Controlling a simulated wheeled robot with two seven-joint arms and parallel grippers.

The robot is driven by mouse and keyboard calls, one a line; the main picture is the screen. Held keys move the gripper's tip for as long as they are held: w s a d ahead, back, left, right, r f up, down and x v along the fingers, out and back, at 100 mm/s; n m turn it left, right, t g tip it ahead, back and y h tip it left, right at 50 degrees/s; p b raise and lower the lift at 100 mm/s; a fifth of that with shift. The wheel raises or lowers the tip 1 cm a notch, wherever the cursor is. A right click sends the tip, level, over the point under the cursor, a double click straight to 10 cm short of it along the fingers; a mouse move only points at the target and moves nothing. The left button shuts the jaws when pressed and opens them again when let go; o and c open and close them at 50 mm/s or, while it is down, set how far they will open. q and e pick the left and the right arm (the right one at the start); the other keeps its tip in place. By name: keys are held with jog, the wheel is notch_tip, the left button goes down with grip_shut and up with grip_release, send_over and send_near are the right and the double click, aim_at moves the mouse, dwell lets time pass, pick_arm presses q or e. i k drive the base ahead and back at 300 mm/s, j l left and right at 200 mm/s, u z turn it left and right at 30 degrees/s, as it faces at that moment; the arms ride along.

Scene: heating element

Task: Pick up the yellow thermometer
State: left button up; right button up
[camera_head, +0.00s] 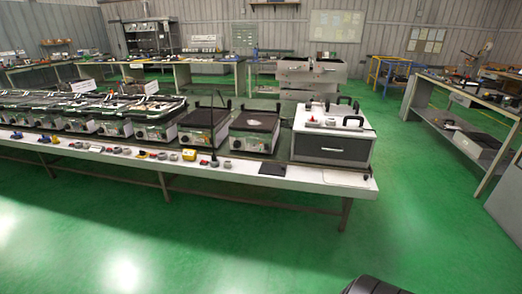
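A small yellow device (189,154), which looks like the yellow thermometer, lies near the front edge of the long white-edged table (250,178). It is left of a thin dark upright rod (213,130) and in front of the flat-topped heating units. It is too small to make out details. Neither of my grippers shows in this view.
Several heating units (254,133) stand in a row along the table. A white and black box (333,134) with handles stands at its right end. A flat black pad (272,169) lies at the front edge. Open green floor (200,235) lies before the table. Another bench (460,117) stands at right.

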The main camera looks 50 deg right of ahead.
aim_at(190, 154)
jog(key=z, duration=1)
jog(key=i+j+z, duration=0.2)
jog(key=z, duration=0.2)
jog(key=i+j+z, duration=0.65)
jog(key=z, duration=0.15)
